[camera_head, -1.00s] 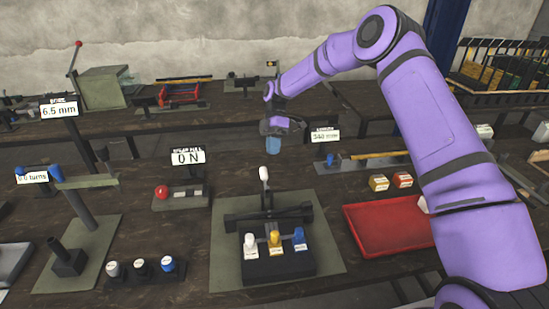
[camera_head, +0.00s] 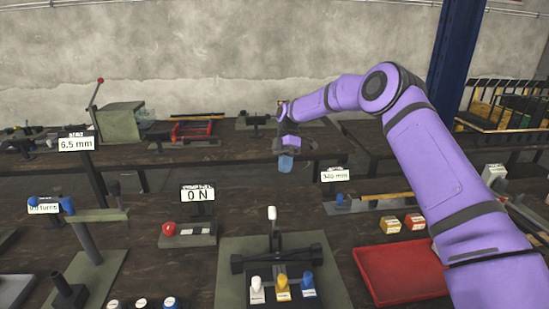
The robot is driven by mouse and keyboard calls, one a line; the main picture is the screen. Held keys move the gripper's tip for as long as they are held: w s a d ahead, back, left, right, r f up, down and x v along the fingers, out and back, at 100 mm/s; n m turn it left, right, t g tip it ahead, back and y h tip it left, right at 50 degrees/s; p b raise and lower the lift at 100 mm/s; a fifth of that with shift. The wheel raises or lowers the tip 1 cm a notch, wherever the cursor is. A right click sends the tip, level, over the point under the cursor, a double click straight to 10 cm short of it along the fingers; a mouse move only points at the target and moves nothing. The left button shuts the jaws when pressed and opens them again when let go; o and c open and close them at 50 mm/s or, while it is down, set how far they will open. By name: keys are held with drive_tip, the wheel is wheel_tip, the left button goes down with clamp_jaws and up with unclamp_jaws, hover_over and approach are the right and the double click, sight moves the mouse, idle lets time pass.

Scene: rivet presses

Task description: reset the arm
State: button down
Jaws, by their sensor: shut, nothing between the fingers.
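My arm is purple with dark joint bands and reaches in from the right edge over the bench. My gripper (camera_head: 286,163) hangs at its end, pointing down, above the back of the near bench. Its blue fingertips look closed together, with nothing seen between them. It is apart from the fixtures below it. The rivet press fixture (camera_head: 277,258) with a white-knobbed lever stands below and nearer, with white, yellow and blue knobs along its front.
A "0 N" display (camera_head: 198,194) and a red-knobbed unit (camera_head: 188,234) stand left of the press. A red tray (camera_head: 405,270) lies at right, with small orange and red-orange boxes behind it. A "340 mm" sign (camera_head: 335,174) is right of my gripper. A blue post (camera_head: 456,60) rises behind.

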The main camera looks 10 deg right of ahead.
drive_tip(key=s+d+r+m+t+h, duration=0.1)
drive_tip(key=s+d+r+m+t, duration=0.15)
drive_tip(key=s+r, duration=0.45)
drive_tip(key=s+d+r+m+t+h, duration=0.1)
drive_tip(key=s+d+r+m+t, duration=0.1)
drive_tip(key=s+r+m, duration=0.5)
drive_tip(key=s+d+r+m+t, duration=0.15)
drive_tip(key=s+r, duration=0.35)
drive_tip(key=r, duration=0.6)
drive_tip(key=s+d+m+t, duration=0.2)
drive_tip(key=s+d+m, duration=0.1)
drive_tip(key=s, duration=0.6)
drive_tip(key=s+d+m+t, duration=0.2)
drive_tip(key=s+d+m, duration=0.1)
drive_tip(key=s, duration=0.6)
drive_tip(key=s+d+m+t, duration=0.3)
drive_tip(key=s+m, duration=0.1)
drive_tip(key=s, duration=0.6)
drive_tip(key=shift+f+m, duration=0.2)
drive_tip(key=shift+m, duration=0.2)
